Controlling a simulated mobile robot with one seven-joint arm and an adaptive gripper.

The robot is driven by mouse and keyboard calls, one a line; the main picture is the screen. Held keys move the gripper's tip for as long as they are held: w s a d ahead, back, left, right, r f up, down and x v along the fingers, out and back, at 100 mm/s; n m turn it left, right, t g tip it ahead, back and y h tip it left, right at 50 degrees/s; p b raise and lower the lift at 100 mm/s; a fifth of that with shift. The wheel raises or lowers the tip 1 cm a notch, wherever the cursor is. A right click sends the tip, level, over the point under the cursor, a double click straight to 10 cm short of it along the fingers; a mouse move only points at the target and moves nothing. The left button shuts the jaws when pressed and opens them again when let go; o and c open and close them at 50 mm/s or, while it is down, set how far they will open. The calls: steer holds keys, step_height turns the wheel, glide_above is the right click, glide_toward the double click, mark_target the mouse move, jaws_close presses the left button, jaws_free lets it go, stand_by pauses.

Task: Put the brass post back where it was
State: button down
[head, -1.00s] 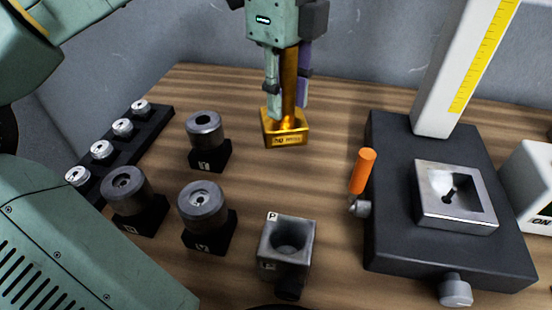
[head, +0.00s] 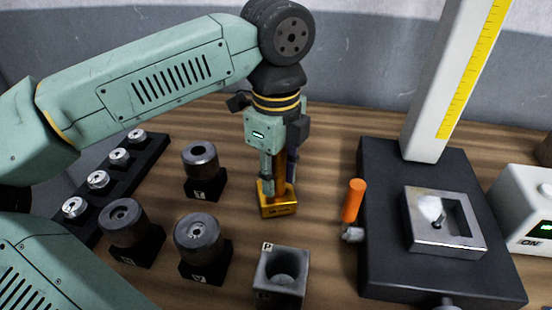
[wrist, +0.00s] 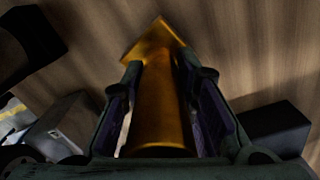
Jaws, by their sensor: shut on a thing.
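The brass post (head: 279,204) is a gold column on a square base with a small marking on its front face. My gripper (head: 279,171) is shut on the column, with one finger on each side, and points down. The post is upright. Its base is at or just above the wooden table; I cannot tell whether it touches. In the wrist view the brass post (wrist: 160,95) runs away from the camera between the two fingers of my gripper (wrist: 165,90), and a corner of its base points up.
Dark round parts on black blocks (head: 203,172) stand to the left, beside a black rack (head: 140,169) of several small silver pieces. A grey block marked P (head: 264,264) is in front. A black-based stand (head: 381,200) with an orange handle (head: 354,200) is to the right.

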steer(key=shift+f, duration=0.1)
steer(key=c, duration=1.3)
jaws_free()
step_height(320, 180, up, 12)
steer(key=shift+r+b, duration=0.15)
steer(key=shift+b, duration=0.9)
